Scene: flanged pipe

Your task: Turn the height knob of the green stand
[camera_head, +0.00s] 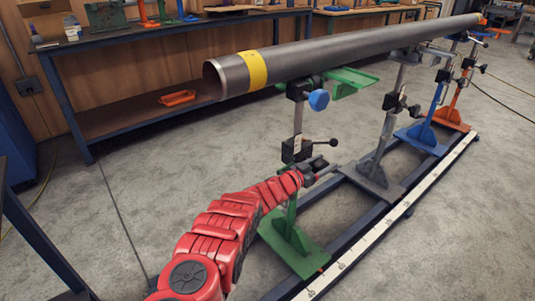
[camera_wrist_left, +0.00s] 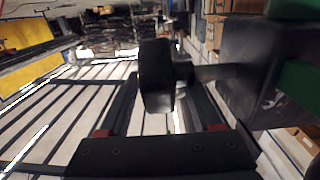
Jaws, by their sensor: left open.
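The green stand (camera_head: 292,248) is the nearest stand under the pipe, with a green foot and a grey post. A dark clamp block (camera_head: 296,150) on its post carries a black ball-ended lever (camera_head: 333,142). My left gripper (camera_head: 325,168) is open beside the post, just below that lever. In the left wrist view a black round knob (camera_wrist_left: 156,76) on a short shaft lies between the two open fingers of the left gripper (camera_wrist_left: 165,95). I cannot tell whether a finger touches it. In the head view the gripper hides this knob. My right gripper is not in view.
A long grey pipe (camera_head: 350,45) with a yellow band (camera_head: 253,70) lies above the stands. A blue knob (camera_head: 318,99) is near the green stand's top. Grey, blue (camera_head: 421,136) and orange stands follow behind along the floor rail (camera_head: 390,212). A workbench (camera_head: 150,38) stands behind.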

